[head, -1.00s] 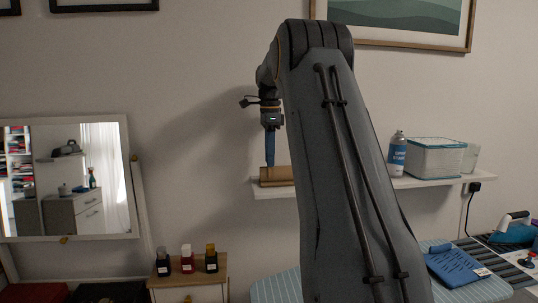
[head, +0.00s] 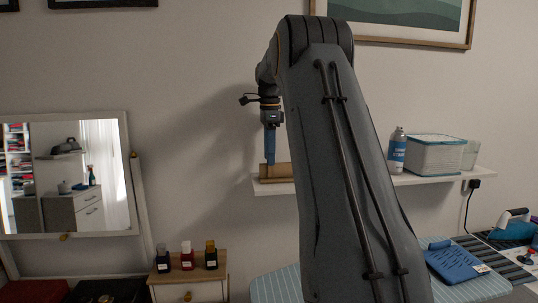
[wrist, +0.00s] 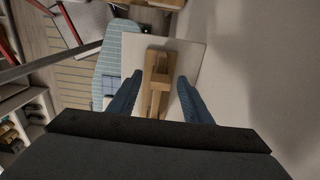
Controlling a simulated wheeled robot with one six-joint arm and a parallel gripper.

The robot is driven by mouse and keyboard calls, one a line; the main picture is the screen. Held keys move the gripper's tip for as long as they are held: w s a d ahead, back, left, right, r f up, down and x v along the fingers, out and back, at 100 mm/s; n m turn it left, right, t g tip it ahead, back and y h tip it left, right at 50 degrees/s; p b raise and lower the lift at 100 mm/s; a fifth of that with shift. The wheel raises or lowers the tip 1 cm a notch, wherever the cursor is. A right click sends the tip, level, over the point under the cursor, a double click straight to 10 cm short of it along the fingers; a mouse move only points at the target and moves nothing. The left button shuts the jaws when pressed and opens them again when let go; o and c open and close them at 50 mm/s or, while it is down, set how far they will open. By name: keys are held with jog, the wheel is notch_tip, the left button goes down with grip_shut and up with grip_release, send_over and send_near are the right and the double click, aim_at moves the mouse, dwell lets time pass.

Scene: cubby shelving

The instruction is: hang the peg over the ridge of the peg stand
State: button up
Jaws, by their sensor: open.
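The peg stand (head: 284,174) is a wooden block on the white wall shelf, partly hidden by my arm in the head view. From above, the wrist view shows its wooden base (wrist: 151,66). The peg (wrist: 158,87) appears as a lighter wooden piece with a crossbar, over the stand. Whether it rests on the ridge is hard to tell. My gripper (head: 270,163) points down right at the stand. In the wrist view its two blue fingers are apart, one on each side of the peg, with gaps between.
The white shelf (head: 420,180) also holds a spray can (head: 397,152) and a lidded container (head: 434,155), right of my arm. Bottles (head: 187,256) stand on a small cabinet below left. A mirror (head: 70,177) is further left. Wall beside the stand's left is clear.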

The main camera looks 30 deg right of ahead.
notch_tip(320, 180, up, 8)
jog(key=shift+f+b, duration=0.15)
jog(key=shift+b, duration=0.85)
jog(key=s+a+f+n+b, duration=0.4)
jog(key=a+f+n, duration=0.8)
jog(key=a+f, duration=0.8)
jog(key=s+a+f+n, duration=0.3)
jog(key=s+f, duration=0.3)
jog(key=s, duration=0.1)
jog(key=s+a+f+n+t+b, duration=0.1)
jog(key=s+a+f+n, duration=0.3)
jog(key=s+f, duration=0.2)
jog(key=s+a+f+n, duration=0.3)
jog(key=s+f, duration=0.3)
jog(key=s, duration=0.3)
jog(key=shift+a+n, duration=0.35)
jog(key=shift+n, duration=0.25)
